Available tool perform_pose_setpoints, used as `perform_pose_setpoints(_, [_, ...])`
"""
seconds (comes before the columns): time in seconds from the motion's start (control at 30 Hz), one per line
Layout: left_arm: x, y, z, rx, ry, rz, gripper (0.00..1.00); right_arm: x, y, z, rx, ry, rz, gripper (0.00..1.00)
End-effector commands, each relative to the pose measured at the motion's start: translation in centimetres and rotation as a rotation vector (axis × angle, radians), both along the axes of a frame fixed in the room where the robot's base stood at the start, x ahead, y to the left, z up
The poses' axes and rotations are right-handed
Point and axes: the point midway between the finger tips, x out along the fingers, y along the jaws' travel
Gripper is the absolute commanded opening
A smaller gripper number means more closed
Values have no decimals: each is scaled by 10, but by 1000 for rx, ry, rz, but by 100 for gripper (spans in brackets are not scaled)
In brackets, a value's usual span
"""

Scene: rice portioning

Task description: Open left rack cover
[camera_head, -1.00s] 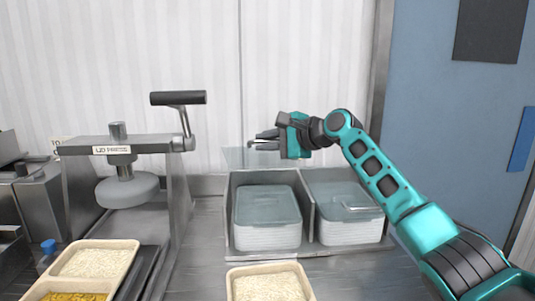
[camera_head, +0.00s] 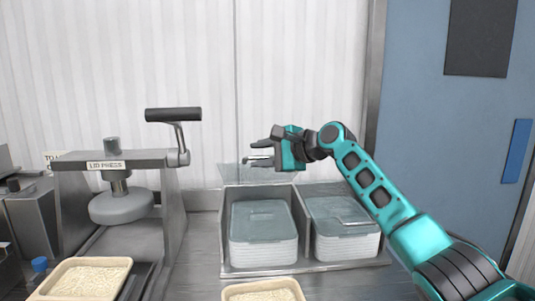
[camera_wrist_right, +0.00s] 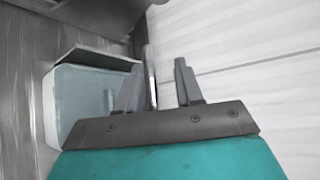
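The metal rack (camera_head: 224,245) has two bays side by side. The left rack cover (camera_head: 231,173) is a clear panel standing raised at the back of the left bay, behind a stack of lids (camera_head: 263,250). The right rack cover (camera_head: 340,207) lies down over its bay, its handle showing. My right gripper (camera_head: 258,152) is at the raised cover's upper part, above the rack. Its fingers (camera_wrist_right: 158,85) are apart in the wrist view, with a thin pale edge between them, nearer one finger. My left gripper is not in view.
A lid press (camera_head: 122,206) with a black handle stands to the left. A rice tray (camera_head: 95,276) is at lower left and another rice tray (camera_head: 262,291) at the front edge. The ribbed wall (camera_head: 290,60) is close behind; a blue door (camera_head: 445,130) is right.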

Motion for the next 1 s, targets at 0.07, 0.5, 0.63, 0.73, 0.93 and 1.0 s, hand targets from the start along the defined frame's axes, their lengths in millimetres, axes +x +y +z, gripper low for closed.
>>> perform_pose_setpoints(0.07, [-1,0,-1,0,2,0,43,-1,-3,1,0,-1,-1,35])
perform_pose_setpoints(0.5, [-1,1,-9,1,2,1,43,-42,-49,20,-1,-4,-2,35])
perform_pose_setpoints(0.63, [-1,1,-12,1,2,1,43,-59,-67,28,0,-4,-2,35])
perform_pose_setpoints(0.73, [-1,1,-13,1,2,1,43,-69,-78,32,-1,-3,-3,35])
perform_pose_setpoints(0.93, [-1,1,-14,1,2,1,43,-81,-90,38,0,0,-1,35])
perform_pose_setpoints(1.0, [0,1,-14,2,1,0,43,-82,-91,39,0,0,0,35])
